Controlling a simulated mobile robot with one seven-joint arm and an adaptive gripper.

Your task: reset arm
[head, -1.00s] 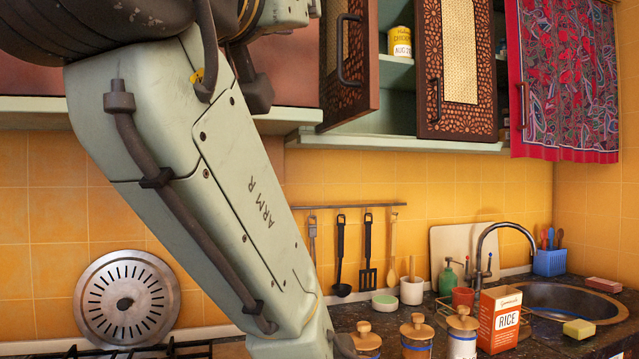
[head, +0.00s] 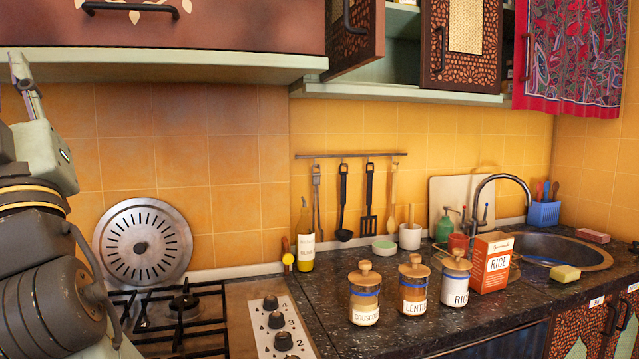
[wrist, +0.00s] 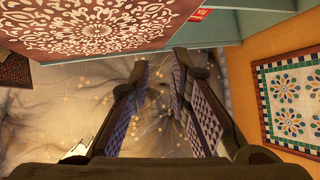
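My arm (head: 45,230) is folded up at the far left edge of the head view, clear of the counter. In the wrist view my gripper (wrist: 160,62) has its two fingers apart. Nothing is between them; the fabric ceiling (wrist: 70,110) shows through the gap. The gripper points upward, beside a cabinet front with a white floral pattern (wrist: 105,25).
The stove (head: 190,320) is close to my arm. Upper cabinet doors (head: 460,50) hang open. A tiled panel (wrist: 288,100) is on the wall at right in the wrist view.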

